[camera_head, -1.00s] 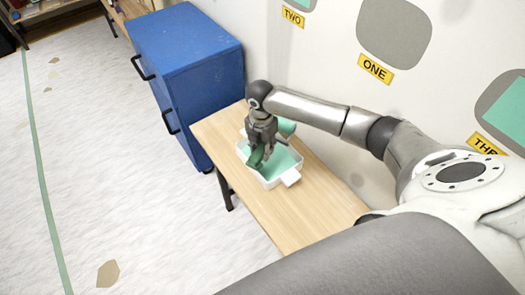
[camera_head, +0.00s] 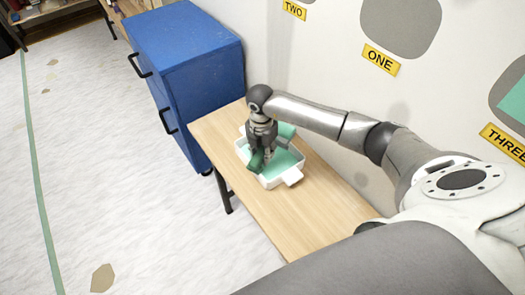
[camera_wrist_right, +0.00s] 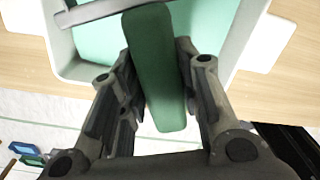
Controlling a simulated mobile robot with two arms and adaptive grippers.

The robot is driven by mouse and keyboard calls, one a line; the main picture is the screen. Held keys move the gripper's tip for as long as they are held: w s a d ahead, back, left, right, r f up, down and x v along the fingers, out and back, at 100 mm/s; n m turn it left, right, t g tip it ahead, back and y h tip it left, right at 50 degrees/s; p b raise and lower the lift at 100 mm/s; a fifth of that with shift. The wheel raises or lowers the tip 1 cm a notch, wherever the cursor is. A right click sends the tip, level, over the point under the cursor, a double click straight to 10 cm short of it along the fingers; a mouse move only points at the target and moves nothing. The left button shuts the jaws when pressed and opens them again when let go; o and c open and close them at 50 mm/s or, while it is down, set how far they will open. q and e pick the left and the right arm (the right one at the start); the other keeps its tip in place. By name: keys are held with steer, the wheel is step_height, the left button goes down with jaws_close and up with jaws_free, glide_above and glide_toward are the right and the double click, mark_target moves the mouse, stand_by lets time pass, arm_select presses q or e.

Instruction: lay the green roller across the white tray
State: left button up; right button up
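The white tray (camera_head: 272,183) with a light green inside stands on the wooden bench. The dark green roller (camera_head: 256,160) is at the tray's near left side, tilted. In the right wrist view, the roller (camera_wrist_right: 158,75) lies lengthwise between the fingers, close against both fingertips, and its far end overlaps the tray's inside. My right gripper (camera_head: 263,160) points down over the tray, and its fingers (camera_wrist_right: 155,65) appear closed on the roller. Whether the roller touches the tray is unclear. My left gripper is in no view.
A blue cabinet (camera_head: 184,65) with black handles stands at the bench's far end. The wooden bench (camera_head: 310,215) is clear on the near side of the tray. A wall with grey patches and yellow labels (camera_head: 381,60) rises along the right.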

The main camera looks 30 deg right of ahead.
mark_target(262, 151)
steer(key=o, duration=0.4)
steer(key=shift+c, duration=0.2)
steer(key=shift+r, duration=0.3)
step_height(262, 151, up, 12)
steer(key=shift+a, duration=0.15)
